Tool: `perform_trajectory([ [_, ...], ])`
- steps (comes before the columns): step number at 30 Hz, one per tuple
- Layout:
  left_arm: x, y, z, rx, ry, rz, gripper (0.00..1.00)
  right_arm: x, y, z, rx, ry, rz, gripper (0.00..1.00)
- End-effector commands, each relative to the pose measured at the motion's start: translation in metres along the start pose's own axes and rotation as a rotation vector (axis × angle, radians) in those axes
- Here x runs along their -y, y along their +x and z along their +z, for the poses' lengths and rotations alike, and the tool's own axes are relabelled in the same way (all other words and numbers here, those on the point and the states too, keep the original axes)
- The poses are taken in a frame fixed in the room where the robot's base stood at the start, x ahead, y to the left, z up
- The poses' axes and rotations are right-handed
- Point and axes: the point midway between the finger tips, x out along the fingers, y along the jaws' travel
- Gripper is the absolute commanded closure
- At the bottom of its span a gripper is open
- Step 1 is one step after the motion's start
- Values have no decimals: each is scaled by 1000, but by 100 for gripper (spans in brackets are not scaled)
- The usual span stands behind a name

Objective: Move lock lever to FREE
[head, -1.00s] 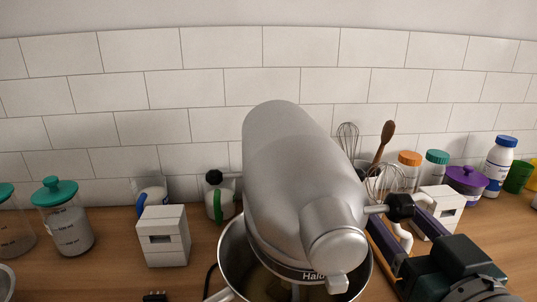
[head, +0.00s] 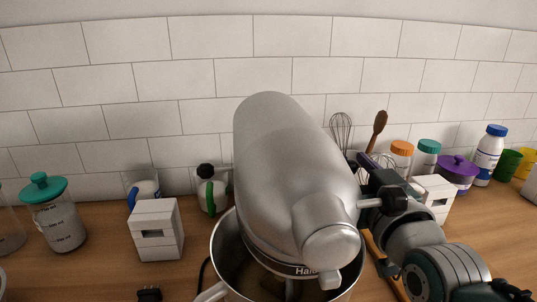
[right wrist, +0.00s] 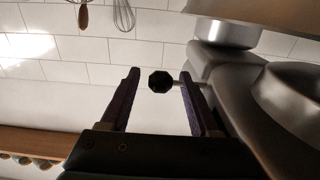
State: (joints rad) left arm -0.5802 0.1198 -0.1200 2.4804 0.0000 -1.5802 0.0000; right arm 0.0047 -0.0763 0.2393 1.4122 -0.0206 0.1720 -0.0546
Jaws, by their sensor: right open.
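The silver stand mixer (head: 290,180) stands in the middle of the head view, its head above a metal bowl (head: 222,268). A lever with a black knob (head: 394,201) sticks out from the right side of the mixer head on a short metal rod. My right gripper (head: 368,165) is just beyond this knob, its purple fingers partly hidden. In the right wrist view, the open right gripper (right wrist: 160,85) has the black knob (right wrist: 160,82) showing between its two fingers; contact is not visible. No FREE marking is readable. My left gripper is not in view.
White boxes stand left (head: 156,230) and right (head: 434,197) of the mixer. A teal-lidded jar (head: 58,215) is far left. Whisks (head: 341,130), a wooden spoon (head: 378,130), and several lidded containers line the back right near my right arm. The tiled wall (head: 200,90) closes the back.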

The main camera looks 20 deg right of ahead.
Motion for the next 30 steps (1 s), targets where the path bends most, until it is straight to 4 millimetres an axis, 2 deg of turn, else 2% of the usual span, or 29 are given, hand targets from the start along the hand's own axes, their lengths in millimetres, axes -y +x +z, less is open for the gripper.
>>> perform_trajectory([
  [4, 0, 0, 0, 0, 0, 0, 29, 0, 0, 0, 0, 0, 0, 38],
  [21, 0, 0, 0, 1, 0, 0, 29, 0, 0, 0, 0, 0, 0, 100],
  [30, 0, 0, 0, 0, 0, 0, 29, 0, 0, 0, 0, 0, 0, 100],
])
